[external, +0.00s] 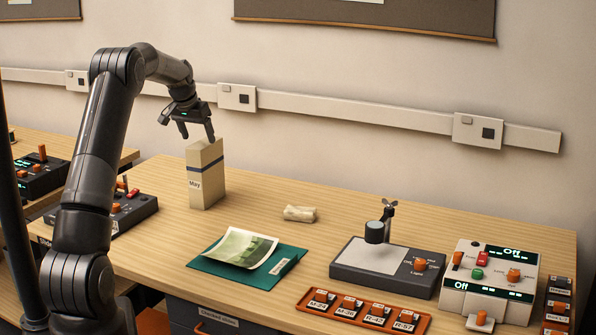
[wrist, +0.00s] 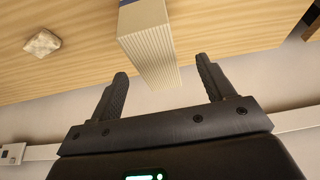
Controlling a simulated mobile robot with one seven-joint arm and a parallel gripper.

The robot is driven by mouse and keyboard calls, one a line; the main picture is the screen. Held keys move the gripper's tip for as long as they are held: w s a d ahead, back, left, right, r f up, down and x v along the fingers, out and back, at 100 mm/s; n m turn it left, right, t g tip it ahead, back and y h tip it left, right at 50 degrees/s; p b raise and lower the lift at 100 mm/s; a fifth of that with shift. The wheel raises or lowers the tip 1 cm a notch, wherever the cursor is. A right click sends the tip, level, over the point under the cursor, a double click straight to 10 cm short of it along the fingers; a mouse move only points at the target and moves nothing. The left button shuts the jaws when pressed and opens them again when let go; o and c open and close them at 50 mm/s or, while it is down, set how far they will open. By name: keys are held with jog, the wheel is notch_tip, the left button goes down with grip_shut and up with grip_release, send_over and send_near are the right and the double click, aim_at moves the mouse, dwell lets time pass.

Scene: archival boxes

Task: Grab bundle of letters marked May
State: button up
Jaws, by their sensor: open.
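The bundle of letters marked May (external: 206,174) stands upright on the wooden table, beige with a dark blue band and a white "May" label. My gripper (external: 197,133) is open and empty, just above and slightly behind the bundle's top in the external view. In the wrist view the bundle (wrist: 150,50) shows its ridged paper edges beyond and between the two spread fingers of my gripper (wrist: 163,82). The fingers look apart from it. Its label is hidden in the wrist view.
A small cream packet (external: 299,214) lies right of the bundle. A green folder with a picture (external: 241,277), a grey lamp stand device (external: 352,276), an orange tray (external: 341,313) and a control box (external: 500,258) sit nearer. The wall is close behind.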

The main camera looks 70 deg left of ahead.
aim_at(200, 142)
jog(key=x, duration=0.3)
jog(key=w+x, duration=0.1)
jog(key=x, duration=0.2)
jog(key=shift+a, duration=0.1)
jog(key=shift+w+a+f, duration=0.1)
jog(key=shift+f, duration=0.15)
jog(key=shift+f, duration=0.25)
jog(key=shift+c, duration=0.5)
grip_shut()
dwell(0.6)
